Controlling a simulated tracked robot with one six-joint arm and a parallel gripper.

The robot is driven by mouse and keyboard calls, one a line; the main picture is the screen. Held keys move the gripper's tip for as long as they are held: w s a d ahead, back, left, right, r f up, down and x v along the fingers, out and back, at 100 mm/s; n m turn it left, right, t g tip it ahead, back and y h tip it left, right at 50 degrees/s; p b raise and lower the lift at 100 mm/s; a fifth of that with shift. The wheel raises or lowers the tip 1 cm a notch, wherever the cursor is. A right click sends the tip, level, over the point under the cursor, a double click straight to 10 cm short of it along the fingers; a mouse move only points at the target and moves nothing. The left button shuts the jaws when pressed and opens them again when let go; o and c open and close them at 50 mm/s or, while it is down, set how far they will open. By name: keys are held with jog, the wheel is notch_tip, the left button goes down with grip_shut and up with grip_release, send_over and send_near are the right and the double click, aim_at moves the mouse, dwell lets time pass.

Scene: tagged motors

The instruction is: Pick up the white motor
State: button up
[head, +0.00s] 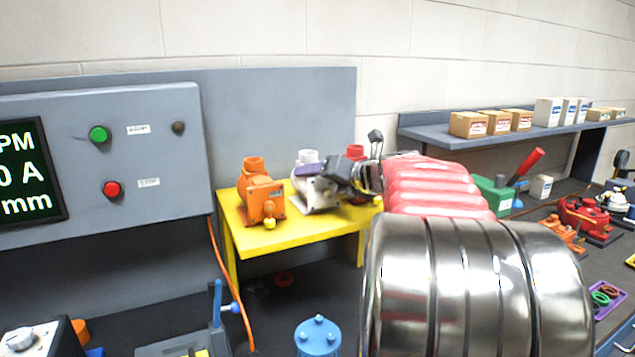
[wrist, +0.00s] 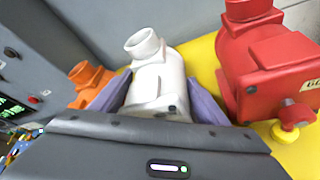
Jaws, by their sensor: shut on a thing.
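The white motor (head: 312,192) is on the yellow stand (head: 262,240) in the head view, partly hidden behind my gripper (head: 318,172). In the wrist view the white motor (wrist: 160,82) sits between the two purple fingers of my gripper (wrist: 156,98), its round neck pointing up and to the left. My gripper is shut on the white motor. The motor is over the yellow top; I cannot tell whether it touches it.
An orange motor (head: 262,195) stands left of the white one, and a red motor (wrist: 270,60) stands close on its right. A grey control box (head: 150,175) is at the left. A grey shelf (head: 470,138) with boxes is at the back right.

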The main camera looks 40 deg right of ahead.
notch_tip(320, 180, up, 10)
jog(key=shift+r, duration=0.1)
dwell(0.4)
jog(key=shift+s, duration=0.1)
dwell(0.4)
